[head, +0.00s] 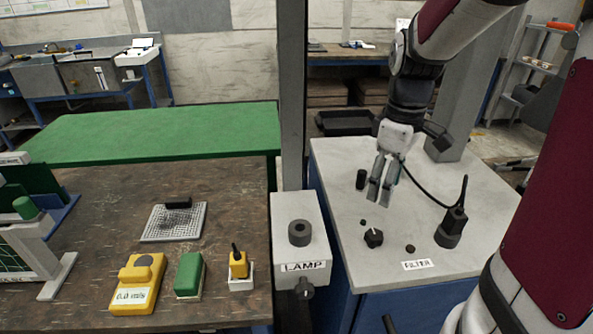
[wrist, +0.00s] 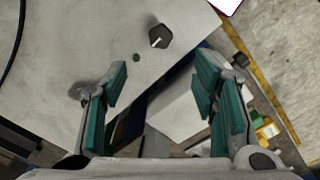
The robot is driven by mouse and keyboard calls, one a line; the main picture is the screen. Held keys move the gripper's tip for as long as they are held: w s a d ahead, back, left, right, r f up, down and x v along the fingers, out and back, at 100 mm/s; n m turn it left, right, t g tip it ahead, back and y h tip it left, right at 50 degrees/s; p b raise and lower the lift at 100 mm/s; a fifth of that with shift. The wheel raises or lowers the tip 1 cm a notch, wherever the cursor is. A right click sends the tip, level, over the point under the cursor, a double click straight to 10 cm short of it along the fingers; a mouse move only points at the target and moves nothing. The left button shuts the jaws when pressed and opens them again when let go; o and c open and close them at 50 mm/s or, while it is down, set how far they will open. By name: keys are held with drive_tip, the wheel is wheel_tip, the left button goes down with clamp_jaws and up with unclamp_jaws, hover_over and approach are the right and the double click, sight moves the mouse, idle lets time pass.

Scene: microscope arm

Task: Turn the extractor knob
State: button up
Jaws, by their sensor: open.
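A black faceted knob with a white pointer mark (head: 373,238) stands on the pale top of the blue cabinet (head: 340,180), left of a FILTER label. I see no label reading extractor, so I cannot tell for certain that this is the extractor knob. The knob also shows in the wrist view (wrist: 160,37), beyond the fingertips near the top middle. My gripper (head: 380,198) hangs above the cabinet top, behind the knob and apart from it. Its two fingers, with green pads in the wrist view (wrist: 163,82), are open with nothing between them.
A black cylinder with a cable (head: 449,232) stands right of the knob. A LAMP box (head: 312,251) and grey post (head: 292,100) stand left. Yellow and green devices (head: 138,284) sit on the brown table.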

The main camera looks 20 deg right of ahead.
sight(375, 234)
wheel_tip(375, 234, down, 14)
drive_tip(key=shift+r, duration=0.15)
idle(0.4)
drive_tip(key=c, duration=1.2)
